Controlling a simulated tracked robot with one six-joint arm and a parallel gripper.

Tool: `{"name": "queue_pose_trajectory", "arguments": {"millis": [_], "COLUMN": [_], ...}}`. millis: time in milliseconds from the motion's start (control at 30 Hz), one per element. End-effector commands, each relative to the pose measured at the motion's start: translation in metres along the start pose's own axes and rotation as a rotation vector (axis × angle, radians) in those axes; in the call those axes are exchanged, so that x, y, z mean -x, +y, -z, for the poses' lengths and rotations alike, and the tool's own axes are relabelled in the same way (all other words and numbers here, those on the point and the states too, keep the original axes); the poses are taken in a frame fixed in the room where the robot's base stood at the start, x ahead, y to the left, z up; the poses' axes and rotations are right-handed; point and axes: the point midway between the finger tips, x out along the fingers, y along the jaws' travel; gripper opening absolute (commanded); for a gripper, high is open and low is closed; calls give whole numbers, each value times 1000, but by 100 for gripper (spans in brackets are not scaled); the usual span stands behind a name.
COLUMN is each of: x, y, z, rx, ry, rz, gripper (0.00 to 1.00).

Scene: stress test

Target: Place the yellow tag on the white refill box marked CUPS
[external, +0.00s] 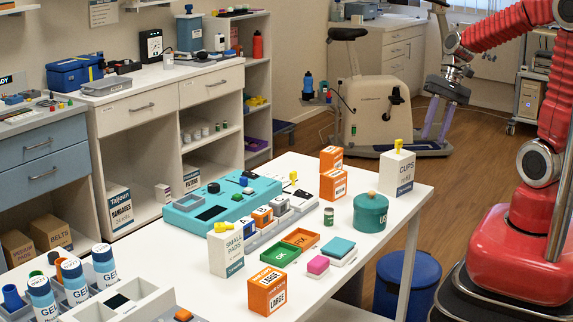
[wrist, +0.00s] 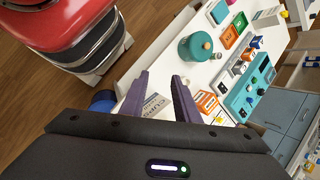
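The white CUPS box (external: 396,172) stands upright near the right end of the white table. A small yellow tag (external: 398,145) shows at its top edge. In the wrist view the box (wrist: 155,105) lies between my fingers in the picture, with its lettering upside down; I cannot make out the tag there. My gripper (external: 434,137) is open and empty, fingers pointing down, to the right of the box and apart from it. Its two purple fingers spread apart in the wrist view (wrist: 160,82).
A teal lidded pot (external: 370,213) stands in front of the CUPS box, and orange boxes (external: 333,184) stand left of it. Another yellow piece (external: 222,227) tops the SMALL PADS box (external: 226,253). A blue bin (external: 405,285) stands on the floor beside the table.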

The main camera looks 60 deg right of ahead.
Motion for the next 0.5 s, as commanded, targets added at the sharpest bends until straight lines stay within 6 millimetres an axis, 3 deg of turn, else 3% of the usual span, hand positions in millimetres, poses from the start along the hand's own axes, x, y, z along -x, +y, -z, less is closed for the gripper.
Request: {"name": "queue_pose_trajectory", "arguments": {"millis": [500], "x": [28], "y": [12], "z": [-43], "rx": [674], "ry": [382], "rz": [-173], "gripper": [29]}}
